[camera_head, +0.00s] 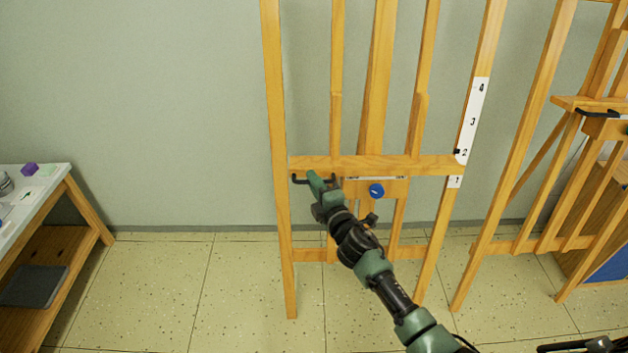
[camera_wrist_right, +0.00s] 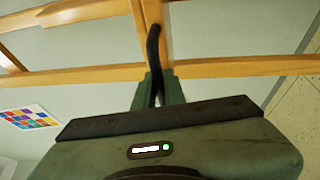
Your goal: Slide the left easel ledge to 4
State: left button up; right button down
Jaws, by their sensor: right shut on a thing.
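The left easel (camera_head: 273,120) is a wooden frame against the wall. Its ledge (camera_head: 400,166) is a level wooden bar with a black handle (camera_head: 297,180) under its left part and a blue knob (camera_head: 376,190) below its middle. A white scale (camera_head: 473,120) on the right post reads 1 to 4 upward; a small black pointer (camera_head: 457,151) is at 2. My right gripper (camera_head: 318,179) is shut on the handle. In the right wrist view the handle (camera_wrist_right: 154,50) runs between the fingers (camera_wrist_right: 159,90). My left gripper is out of view.
A second easel (camera_head: 540,90) with its own ledge and black handle stands close on the right. A white-topped table (camera_head: 45,185) with small items is at the left. The floor (camera_head: 190,290) between the table and the left easel is clear.

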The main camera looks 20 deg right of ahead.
jog(key=w+d+r+p, duration=0.1)
jog(key=w+r+p, duration=0.2)
jog(key=r+p, duration=1)
notch_tip(320, 180, up, 7)
jog(key=shift+w+f+p, duration=0.1)
jog(key=shift+w+p, duration=0.1)
jog(key=shift+p, duration=0.2)
jog(key=c, duration=1.5)
grip_release()
jog(key=shift+c, duration=0.2)
jog(key=shift+o, duration=0.3)
jog(key=shift+s, duration=0.1)
jog(key=shift+f, duration=0.15)
jog(key=s+b, duration=0.1)
jog(key=s, duration=0.6)
jog(key=shift+s+d, duration=0.35)
jog(key=shift+d, duration=0.1)
